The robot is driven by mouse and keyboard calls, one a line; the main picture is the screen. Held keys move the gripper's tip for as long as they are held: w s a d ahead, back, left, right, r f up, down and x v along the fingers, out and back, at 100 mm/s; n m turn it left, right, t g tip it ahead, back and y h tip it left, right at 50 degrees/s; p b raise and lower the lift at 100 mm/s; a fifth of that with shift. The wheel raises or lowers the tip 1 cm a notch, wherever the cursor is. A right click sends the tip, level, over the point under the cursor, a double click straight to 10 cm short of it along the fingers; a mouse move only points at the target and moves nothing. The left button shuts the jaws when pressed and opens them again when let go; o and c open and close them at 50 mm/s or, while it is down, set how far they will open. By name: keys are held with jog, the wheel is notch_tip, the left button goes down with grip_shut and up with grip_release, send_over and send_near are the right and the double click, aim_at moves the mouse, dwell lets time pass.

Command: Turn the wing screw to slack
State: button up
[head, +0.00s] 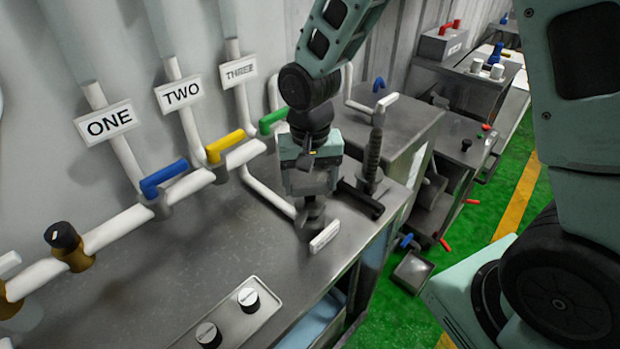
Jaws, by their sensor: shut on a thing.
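My gripper (311,212) points down over the front part of the grey metal bench (210,240), near its right end. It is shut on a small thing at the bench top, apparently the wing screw. The screw is almost wholly hidden by the fingers, so I cannot tell its angle.
White pipes with blue (163,177), yellow (225,145) and green (272,120) lever handles run behind, under signs ONE, TWO and THREE. Two knobs (248,299) sit at the bench front.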

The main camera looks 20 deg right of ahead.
jog(key=n+p, duration=0.1)
jog(key=n, duration=0.4)
jog(key=shift+r+n, duration=0.1)
jog(key=shift+n, duration=0.2)
jog(key=n+p, duration=0.1)
jog(key=n, duration=0.4)
jog(key=shift+w+p, duration=0.1)
jog(key=shift+p, duration=0.25)
jog(key=n+p, duration=0.2)
jog(key=n, duration=0.3)
jog(key=shift+n, duration=0.4)
jog(key=n+p, duration=0.2)
jog(key=n, duration=0.2)
jog(key=shift+n, duration=0.7)
jog(key=o, duration=1)
